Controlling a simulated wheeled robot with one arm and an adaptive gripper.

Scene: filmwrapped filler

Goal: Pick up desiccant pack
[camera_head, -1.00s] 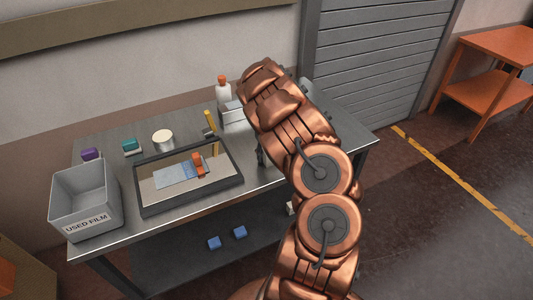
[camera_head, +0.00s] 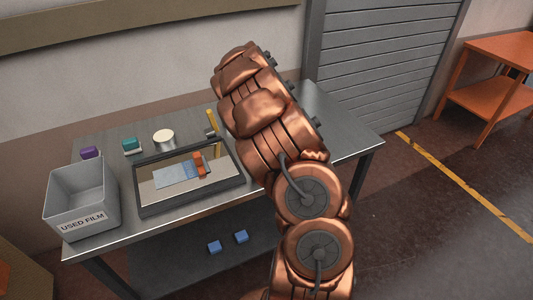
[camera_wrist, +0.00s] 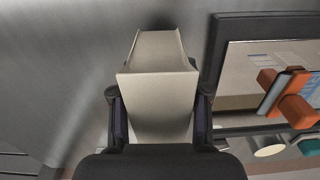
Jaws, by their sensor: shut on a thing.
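In the wrist view, a pale box-shaped thing (camera_wrist: 158,95) with raised side walls sits between the two dark fingers of my gripper (camera_wrist: 158,112). The fingers press on its left and right sides. I cannot tell for sure whether it is the desiccant pack; no label shows. Its underside is hidden, so I cannot tell whether it touches the table. In the head view my copper arm hides the gripper and this thing.
A dark-framed tray (camera_head: 190,204) holds a blue sheet and an orange tool (camera_head: 199,165). A grey "USED FILM" bin (camera_head: 82,205) stands at the left. A white round tub (camera_head: 163,139), a teal block (camera_head: 131,146) and a purple block (camera_head: 90,153) stand behind. The table's right end (camera_head: 335,120) is bare.

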